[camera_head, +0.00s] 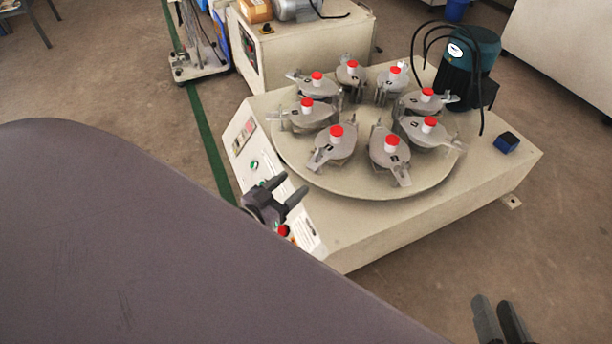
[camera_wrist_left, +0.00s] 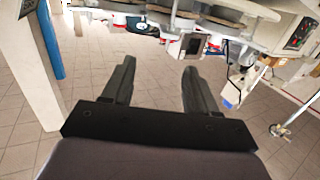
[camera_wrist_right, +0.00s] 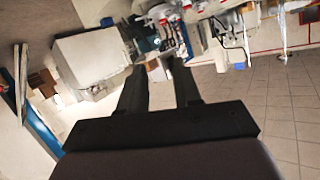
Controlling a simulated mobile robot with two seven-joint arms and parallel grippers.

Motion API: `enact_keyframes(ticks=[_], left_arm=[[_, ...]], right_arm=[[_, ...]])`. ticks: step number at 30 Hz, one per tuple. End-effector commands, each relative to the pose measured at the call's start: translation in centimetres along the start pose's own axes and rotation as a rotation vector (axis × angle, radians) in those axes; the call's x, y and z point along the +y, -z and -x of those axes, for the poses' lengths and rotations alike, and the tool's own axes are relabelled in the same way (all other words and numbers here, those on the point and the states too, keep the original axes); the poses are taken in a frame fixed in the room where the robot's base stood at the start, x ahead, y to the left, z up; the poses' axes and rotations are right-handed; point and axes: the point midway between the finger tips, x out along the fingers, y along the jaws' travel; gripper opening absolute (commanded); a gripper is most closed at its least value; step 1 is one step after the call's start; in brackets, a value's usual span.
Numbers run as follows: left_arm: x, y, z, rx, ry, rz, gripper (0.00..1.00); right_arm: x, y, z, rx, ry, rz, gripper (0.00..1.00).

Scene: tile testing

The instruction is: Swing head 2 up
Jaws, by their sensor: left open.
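The tile testing machine (camera_head: 420,218) is a cream box with a round turntable (camera_head: 345,188). Several grey heads with red-topped white knobs stand in a ring on it. Among them are a front-left head (camera_head: 333,150), a front head (camera_head: 389,152) and a left head (camera_head: 303,117). I can read no numbers, so I cannot tell which is head 2. My left gripper (camera_head: 286,187) is open and empty in front of the machine's control panel, apart from the heads. My right gripper (camera_head: 493,301) is open and empty at the lower right, well away from the turntable.
A dark teal motor (camera_head: 471,62) with black hoses stands behind the heads. A small dark blue box (camera_head: 507,142) sits on the right of the top. A red button (camera_head: 283,230) is close below my left gripper. Another cream cabinet (camera_head: 310,52) stands behind. Floor at right is clear.

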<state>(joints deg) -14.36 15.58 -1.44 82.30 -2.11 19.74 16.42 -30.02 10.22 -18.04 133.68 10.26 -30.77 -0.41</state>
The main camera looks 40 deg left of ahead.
Motion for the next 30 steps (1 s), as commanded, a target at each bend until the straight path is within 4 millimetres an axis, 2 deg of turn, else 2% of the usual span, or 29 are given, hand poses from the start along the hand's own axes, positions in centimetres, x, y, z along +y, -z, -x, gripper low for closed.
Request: enact_keyframes(ticks=[1, 6, 11, 24, 30], left_arm=[[-0.4, -1.4, -0.4, 0.016, 0.001, 0.000, 0.58], [-1.2, -2.2, -1.0, 0.049, 0.001, 0.002, 0.58], [-1.4, -2.2, -1.6, 0.060, 0.001, 0.004, 0.58], [-1.4, -2.0, -7.3, 0.059, 0.000, 0.004, 0.58], [-1.4, -1.8, -8.2, 0.058, 0.001, 0.005, 0.58]], right_arm=[[0.0, -1.1, -0.4, 0.009, 0.008, 0.000, 0.33], [-0.3, -1.4, -0.7, 0.024, 0.026, -0.003, 0.33], [-0.4, -1.4, -0.6, 0.033, 0.027, 0.005, 0.33], [0.6, -1.5, 0.4, 0.101, -0.019, 0.112, 0.33], [0.8, -1.3, 0.6, 0.116, -0.028, 0.134, 0.33]])
